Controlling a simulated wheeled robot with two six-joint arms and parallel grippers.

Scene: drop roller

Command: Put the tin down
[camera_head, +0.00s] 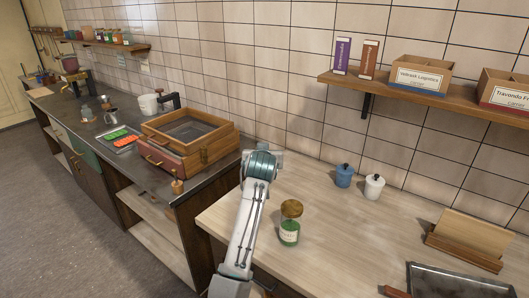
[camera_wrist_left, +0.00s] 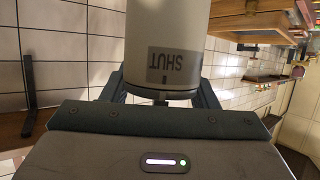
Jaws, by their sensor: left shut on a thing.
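The tin (camera_wrist_left: 168,40) is a plain grey cylinder with a dark label reading "SHUT", upside down in the left wrist view. My left gripper (camera_wrist_left: 160,90) is shut on it, with a finger on either side. The tin's far end is cut off by the top of that view. In the head view my left arm reaches up to the wooden worktop's left edge, and the left gripper (camera_head: 276,157) is mostly hidden behind its wrist. I cannot make out the tin there. My right gripper is in neither view.
A corked green jar (camera_head: 289,225) stands on the pale worktop (camera_head: 350,235), right of my arm. Blue (camera_head: 344,175) and white (camera_head: 374,187) lidded pots stand near the wall. A wooden stand (camera_head: 468,238) and dark tray (camera_head: 470,282) are at right. A wooden box (camera_head: 190,140) is left.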

